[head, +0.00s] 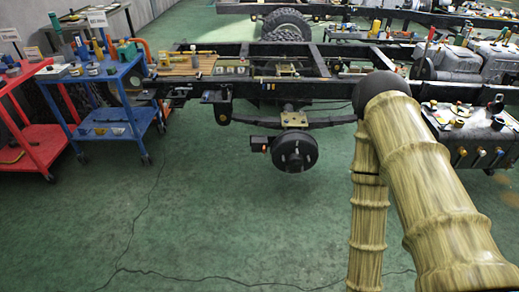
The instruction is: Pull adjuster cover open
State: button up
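I cannot make out the adjuster cover for certain at this size. A black wheel hub or brake drum (295,155) hangs below the dark chassis frame (330,90) in the middle of the head view. A small dark part with a red-orange spot (265,145) sits just left of the drum. A yellowish plate (294,119) is above the drum on the leaf spring (335,121). My arm, with a bamboo-like surface, covers the right of the view and hides part of the chassis. My gripper is not in view.
A blue tool cart (105,100) and a red cart (40,140) stand at the left. A black tank-like box (470,140) with several coloured fittings is at the right, partly behind my arm. A tyre (286,25) lies behind. The green floor (220,220) in front is clear.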

aim_at(258, 144)
jog(key=z, duration=0.1)
jog(key=i, duration=1.1)
jog(key=u, duration=0.65)
